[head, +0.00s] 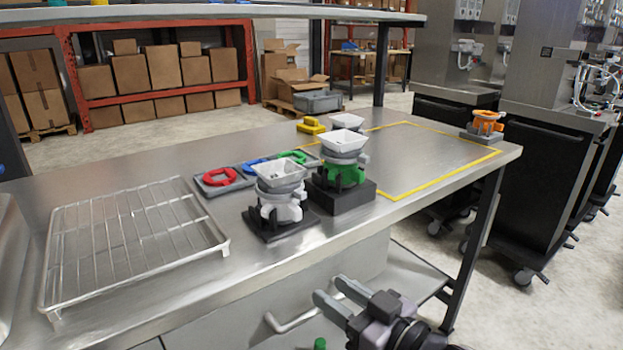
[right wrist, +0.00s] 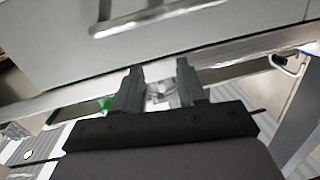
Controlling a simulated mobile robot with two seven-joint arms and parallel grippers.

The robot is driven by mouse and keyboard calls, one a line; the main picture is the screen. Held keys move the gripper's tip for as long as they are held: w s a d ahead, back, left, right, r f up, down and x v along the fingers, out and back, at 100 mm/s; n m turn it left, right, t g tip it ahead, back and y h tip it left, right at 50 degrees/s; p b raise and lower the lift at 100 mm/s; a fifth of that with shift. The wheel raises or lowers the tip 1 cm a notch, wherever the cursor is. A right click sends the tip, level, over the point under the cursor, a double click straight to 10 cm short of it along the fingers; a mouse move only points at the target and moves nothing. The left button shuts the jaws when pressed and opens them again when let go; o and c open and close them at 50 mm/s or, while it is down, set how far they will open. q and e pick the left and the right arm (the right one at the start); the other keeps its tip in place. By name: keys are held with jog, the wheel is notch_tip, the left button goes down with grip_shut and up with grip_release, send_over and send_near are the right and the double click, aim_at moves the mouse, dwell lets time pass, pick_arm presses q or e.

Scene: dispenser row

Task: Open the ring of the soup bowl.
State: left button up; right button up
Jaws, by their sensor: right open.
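I cannot tell for sure which bowl is the soup bowl. A pale square bowl (head: 278,172) sits on a grey and white ring holder (head: 281,207) on a dark base. Another pale square bowl (head: 345,140) sits on a green ring holder (head: 340,173) on a taller black block. Whether their rings are open or shut is too small to tell. My right gripper (head: 329,290) is open and empty in front of the bench, below its top and apart from both holders. It also shows in the right wrist view (right wrist: 159,68). My left gripper is not in view.
A wire rack (head: 130,235) covers the left of the steel bench. Red (head: 220,177), blue and green rings lie behind the holders. Another pale bowl (head: 346,120) stands behind. An orange holder (head: 487,122) stands far right, beside a clear yellow-outlined area (head: 425,150). A drawer handle (head: 290,322) juts below.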

jog(key=n+y+p, duration=0.1)
jog(key=p, duration=0.2)
send_near(304, 198)
jog(key=w, duration=0.1)
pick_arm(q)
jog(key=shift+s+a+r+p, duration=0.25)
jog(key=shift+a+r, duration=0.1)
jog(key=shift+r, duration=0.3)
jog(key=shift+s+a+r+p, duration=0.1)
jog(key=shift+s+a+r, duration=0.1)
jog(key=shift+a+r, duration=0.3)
pick_arm(e)
jog(key=shift+a+x, duration=0.2)
jog(key=shift+x, duration=3.6)
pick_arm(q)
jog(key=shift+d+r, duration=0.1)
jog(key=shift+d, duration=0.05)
pick_arm(e)
jog(key=shift+s, duration=0.15)
grip_shut()
